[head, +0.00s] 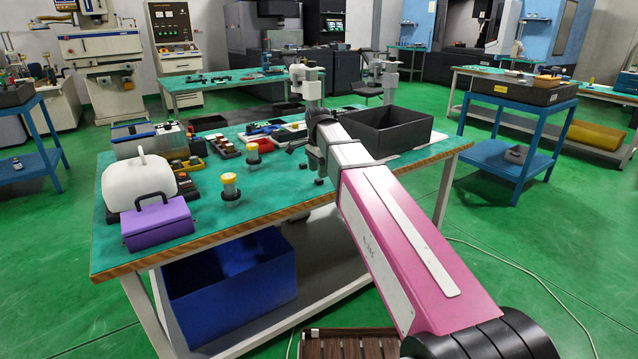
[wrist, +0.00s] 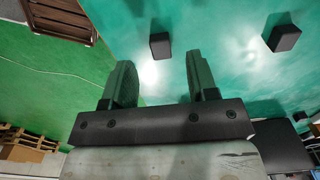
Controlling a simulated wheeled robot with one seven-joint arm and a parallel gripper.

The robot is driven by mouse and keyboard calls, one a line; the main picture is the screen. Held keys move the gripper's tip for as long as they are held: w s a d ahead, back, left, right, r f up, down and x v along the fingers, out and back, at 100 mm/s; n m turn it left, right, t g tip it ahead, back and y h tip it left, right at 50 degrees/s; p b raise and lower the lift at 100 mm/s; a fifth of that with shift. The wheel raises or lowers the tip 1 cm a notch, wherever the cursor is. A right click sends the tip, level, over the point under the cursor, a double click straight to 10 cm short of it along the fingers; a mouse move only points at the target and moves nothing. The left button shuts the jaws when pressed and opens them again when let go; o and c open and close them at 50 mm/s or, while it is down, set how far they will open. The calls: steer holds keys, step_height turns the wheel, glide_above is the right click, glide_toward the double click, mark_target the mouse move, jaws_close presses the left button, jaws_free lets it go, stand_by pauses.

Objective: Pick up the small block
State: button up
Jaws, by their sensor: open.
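In the wrist view a small dark block (wrist: 160,46) lies on the teal tabletop (wrist: 225,30), beyond and between my fingertips. A second similar dark block (wrist: 284,38) lies further right. I cannot tell which one the task means. My gripper (wrist: 159,68) is open, with nothing between its fingers and a gap to the nearer block. In the head view my gripper (head: 318,168) is over the workbench (head: 275,190), partly hidden by my arm. I cannot make out the blocks surely there.
On the bench are a purple box (head: 158,222), a white rounded object (head: 138,183), yellow-topped cylinders (head: 230,187) and a large black open bin (head: 388,130). A blue crate (head: 230,285) is below. A blue trolley (head: 515,160) stands right.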

mark_target(319, 182)
steer(key=shift+w+d+f, duration=0.1)
steer(key=shift+f, duration=1.8)
jaws_close()
steer(key=shift+r, duration=0.1)
